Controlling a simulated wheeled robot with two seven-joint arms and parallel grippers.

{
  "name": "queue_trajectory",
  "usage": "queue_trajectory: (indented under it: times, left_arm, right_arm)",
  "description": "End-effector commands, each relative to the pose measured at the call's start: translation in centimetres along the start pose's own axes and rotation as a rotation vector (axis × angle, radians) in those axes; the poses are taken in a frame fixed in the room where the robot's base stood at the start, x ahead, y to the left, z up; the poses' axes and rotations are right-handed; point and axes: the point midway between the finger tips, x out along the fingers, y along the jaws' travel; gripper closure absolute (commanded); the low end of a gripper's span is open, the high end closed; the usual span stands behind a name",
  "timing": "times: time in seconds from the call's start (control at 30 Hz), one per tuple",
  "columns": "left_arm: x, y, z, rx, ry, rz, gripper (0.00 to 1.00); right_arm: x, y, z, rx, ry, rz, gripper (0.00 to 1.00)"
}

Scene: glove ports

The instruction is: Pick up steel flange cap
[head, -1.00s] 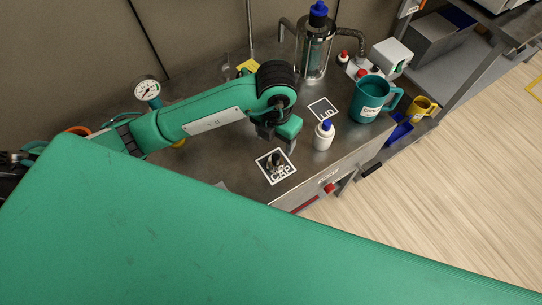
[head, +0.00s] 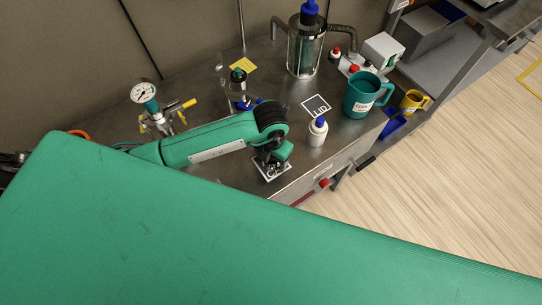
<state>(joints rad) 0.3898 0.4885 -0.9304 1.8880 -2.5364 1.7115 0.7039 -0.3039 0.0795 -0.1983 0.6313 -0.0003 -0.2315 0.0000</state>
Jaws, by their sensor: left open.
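My left gripper (head: 268,163) is open, pointing down right over the white-framed CAP mark (head: 284,175) near the table's front edge. The steel flange cap is hidden behind the gripper and wrist in this view; a small dark metallic piece stood on that mark in the earlier frame. I cannot tell whether the fingers touch it or stand around it. My right gripper is not in view.
A white bottle with a blue top (head: 317,132) stands just right of the gripper, near the LID mark (head: 316,105). A teal mug (head: 361,96), a glass vessel (head: 306,45) and a pressure gauge (head: 143,92) stand farther off. My green body covers the foreground.

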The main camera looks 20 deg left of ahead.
Motion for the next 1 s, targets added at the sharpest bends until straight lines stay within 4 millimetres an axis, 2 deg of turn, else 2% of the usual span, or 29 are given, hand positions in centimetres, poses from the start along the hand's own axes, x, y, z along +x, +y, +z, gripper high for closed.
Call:
queue_trajectory:
  times: [0.13, 0.33, 0.63, 0.77, 0.87, 1.0]
  left_arm:
    - [0.0, 0.0, 0.0, 0.0, 0.0, 0.0, 0.35]
    - [0.0, 0.0, 0.0, 0.0, 0.0, -0.001, 0.74]
    - [-0.2, 0.0, 0.0, 0.0, -0.001, -0.001, 0.75]
    - [-0.9, 0.0, 0.1, 0.001, -0.003, -0.002, 0.75]
    - [-2.1, 0.0, 0.1, 0.001, -0.005, -0.001, 0.75]
    - [-5.1, 0.0, 0.2, 0.002, -0.007, -0.001, 0.75]
  right_arm:
    - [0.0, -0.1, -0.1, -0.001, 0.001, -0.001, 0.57]
    - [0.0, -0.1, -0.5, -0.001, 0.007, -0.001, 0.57]
    - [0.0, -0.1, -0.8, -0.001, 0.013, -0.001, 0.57]
    - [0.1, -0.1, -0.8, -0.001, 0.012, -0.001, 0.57]
    - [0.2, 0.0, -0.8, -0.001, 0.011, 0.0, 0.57]
    - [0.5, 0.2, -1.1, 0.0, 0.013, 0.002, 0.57]
